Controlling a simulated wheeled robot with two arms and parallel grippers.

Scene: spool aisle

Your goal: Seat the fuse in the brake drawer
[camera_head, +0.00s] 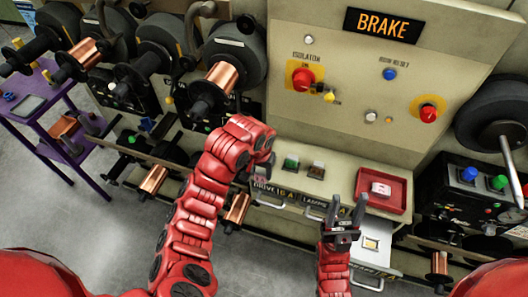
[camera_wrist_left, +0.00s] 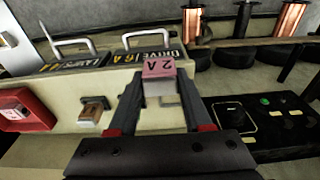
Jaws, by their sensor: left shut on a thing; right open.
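My left gripper (camera_head: 262,168) is shut on a pink fuse (camera_wrist_left: 158,67) marked 2 A. It holds the fuse near the left end of the console ledge, by the DRIVE drawer front (camera_head: 270,191). An open drawer (camera_head: 374,262) stands out at the right under the BRAKE panel (camera_head: 383,24), with a pale yellow-edged patch (camera_head: 370,243) inside; its details are too small to tell. My right gripper (camera_head: 343,212) is open and empty, fingers up, just left of that drawer. A white-and-red fuse (camera_head: 381,189) lies in a red tray (camera_head: 394,202) on the ledge.
A green block (camera_head: 291,162) and a brown-and-white block (camera_head: 316,168) sit on the ledge between the grippers. The LAMPS drawer (camera_wrist_left: 85,65) is beside DRIVE; both have protruding handles. Copper spools (camera_head: 222,77) stand left, a purple table (camera_head: 60,115) further left.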

